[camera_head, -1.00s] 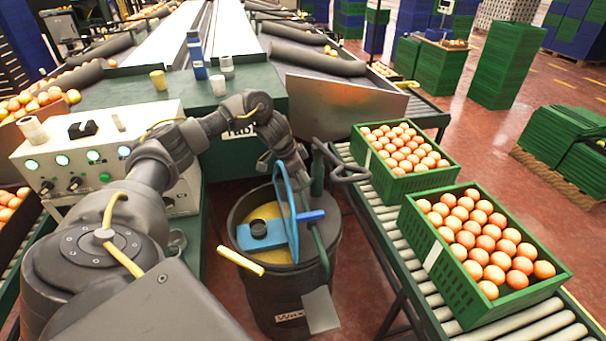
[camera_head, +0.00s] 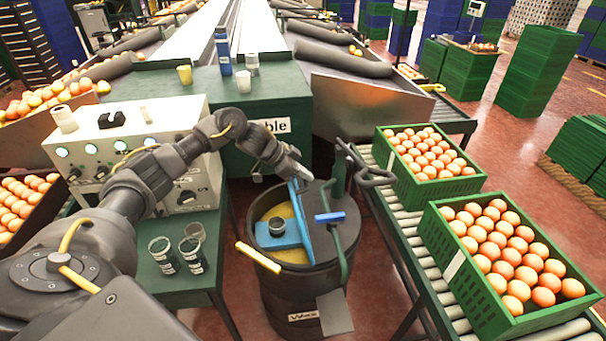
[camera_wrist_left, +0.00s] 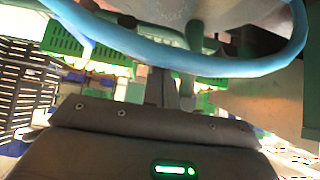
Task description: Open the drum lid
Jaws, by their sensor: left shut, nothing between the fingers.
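The dark wax drum (camera_head: 292,292) stands at the centre of the head view. Its left half is uncovered and shows yellow contents (camera_head: 276,212), with a blue plate and a dark cup (camera_head: 277,227) there. The lid's blue part (camera_head: 302,222) shows as a narrow raised strip across the middle; its exact angle is unclear. A dark cover (camera_head: 335,237) with a blue handle (camera_head: 330,217) lies right of it. My left gripper (camera_head: 303,175) is shut and empty at the strip's far end; contact is unclear. The wrist view shows a curved blue rim (camera_wrist_left: 190,63) close up. My right gripper is not visible.
A yellow handle (camera_head: 258,257) sticks out at the drum's left front. A roller conveyor (camera_head: 415,255) with green orange crates (camera_head: 500,318) runs close on the right. A control box (camera_head: 120,125) and a green side table (camera_head: 205,262) with several jars stand left.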

